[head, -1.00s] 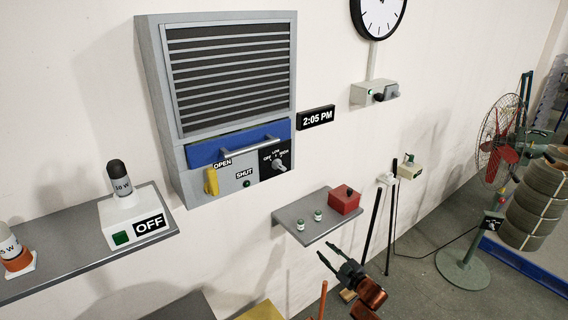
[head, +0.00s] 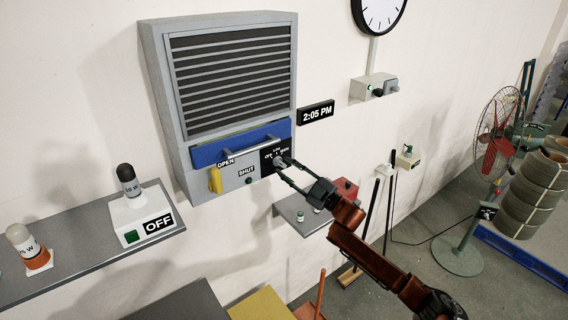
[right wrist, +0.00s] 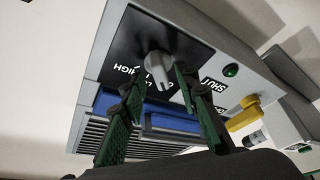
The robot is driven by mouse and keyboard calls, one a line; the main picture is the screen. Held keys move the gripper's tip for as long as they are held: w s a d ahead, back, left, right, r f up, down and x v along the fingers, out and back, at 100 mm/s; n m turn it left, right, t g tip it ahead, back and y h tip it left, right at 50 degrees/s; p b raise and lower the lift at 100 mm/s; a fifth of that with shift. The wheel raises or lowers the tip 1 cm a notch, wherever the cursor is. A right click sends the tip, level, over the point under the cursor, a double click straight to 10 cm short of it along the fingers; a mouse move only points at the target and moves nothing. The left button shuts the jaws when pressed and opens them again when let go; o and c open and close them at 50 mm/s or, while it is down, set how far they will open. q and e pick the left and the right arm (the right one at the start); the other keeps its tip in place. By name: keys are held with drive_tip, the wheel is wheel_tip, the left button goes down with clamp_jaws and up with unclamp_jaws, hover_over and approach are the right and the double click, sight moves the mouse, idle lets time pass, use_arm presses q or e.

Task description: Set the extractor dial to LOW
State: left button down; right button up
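The extractor dial (head: 280,162) is a light grey knob on a black plate at the lower right of the grey extractor (head: 152,70). OFF, LOW and HIGH are printed on the plate. In the right wrist view the dial (right wrist: 157,68) shows clearly, with the lettering upside down; I cannot tell for sure which label it points at. My right gripper (head: 281,170) reaches up to the dial, its two dark green fingers apart. In the right wrist view the fingertips (right wrist: 156,80) lie either side of the knob's lower part; contact is unclear. My left gripper is not in view.
Left of the dial are a green SHUT button (head: 249,181), a yellow OPEN handle (head: 215,180) and a blue panel (head: 205,154) with a bar. A small shelf (head: 290,207) with a red box (head: 345,188) sits below my right gripper. A grey shelf (head: 90,250) is at left.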

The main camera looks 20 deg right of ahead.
drive_tip(key=shift+x, duration=0.85)
drive_tip(key=shift+c, duration=0.3)
clamp_jaws()
